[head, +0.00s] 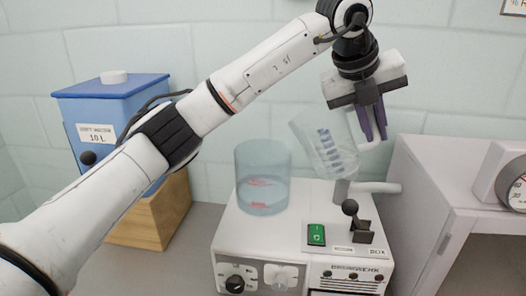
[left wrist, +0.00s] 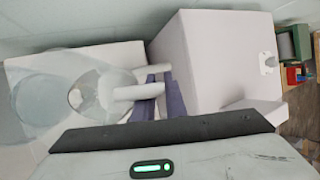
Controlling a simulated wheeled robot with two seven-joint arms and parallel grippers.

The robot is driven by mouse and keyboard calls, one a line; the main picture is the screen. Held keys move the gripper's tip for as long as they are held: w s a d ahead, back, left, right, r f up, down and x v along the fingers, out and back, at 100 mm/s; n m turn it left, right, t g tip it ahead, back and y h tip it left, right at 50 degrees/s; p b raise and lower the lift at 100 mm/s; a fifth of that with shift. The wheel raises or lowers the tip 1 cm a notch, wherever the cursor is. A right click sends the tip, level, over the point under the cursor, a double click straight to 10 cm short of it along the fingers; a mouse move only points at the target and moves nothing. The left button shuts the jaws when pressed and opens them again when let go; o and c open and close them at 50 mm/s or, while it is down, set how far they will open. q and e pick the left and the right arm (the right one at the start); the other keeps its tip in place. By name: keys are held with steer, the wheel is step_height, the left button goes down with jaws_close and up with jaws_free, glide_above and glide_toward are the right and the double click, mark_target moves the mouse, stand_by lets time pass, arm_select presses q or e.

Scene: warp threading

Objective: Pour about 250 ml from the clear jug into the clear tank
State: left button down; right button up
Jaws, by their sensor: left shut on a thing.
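The clear tank (head: 263,180) stands on top of the white machine, left of its middle, with reddish marks low on its wall. The clear jug (head: 325,147), with dark scale marks, is in the air up and right of the tank, its rim leaning left towards it. My left gripper (head: 374,125) is shut on the jug's handle, pointing down. In the left wrist view the jug (left wrist: 90,93) is beside the tank (left wrist: 42,100), with the handle between my fingers (left wrist: 163,95). I cannot make out a stream or the liquid level in the jug. My right gripper is not in view.
The white machine (head: 240,232) has a green switch (head: 316,234), a black lever (head: 352,212) and a pale pipe (head: 375,187) near the jug. A blue box (head: 105,108) on a wooden block (head: 155,215) stands left. A white cabinet (head: 430,190) stands right.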

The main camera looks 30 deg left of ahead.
arm_select(q)
steer(key=shift+w+d+r+y, duration=0.2)
steer(key=shift+d+r+y, duration=0.2)
steer(key=shift+d+y, duration=0.25)
steer(key=shift+w+d+f+m+g+y, duration=0.15)
steer(key=shift+d+f+m+g+y, duration=0.25)
steer(key=shift+f+y, duration=0.4)
steer(key=shift+w+d+f+m+g+y, duration=0.2)
steer(key=shift+d+f+g+y, duration=0.25)
steer(key=shift+y, duration=0.5)
steer(key=shift+a+f, duration=0.1)
steer(key=shift+f, duration=0.05)
steer(key=shift+s, duration=0.1)
stand_by(1.1)
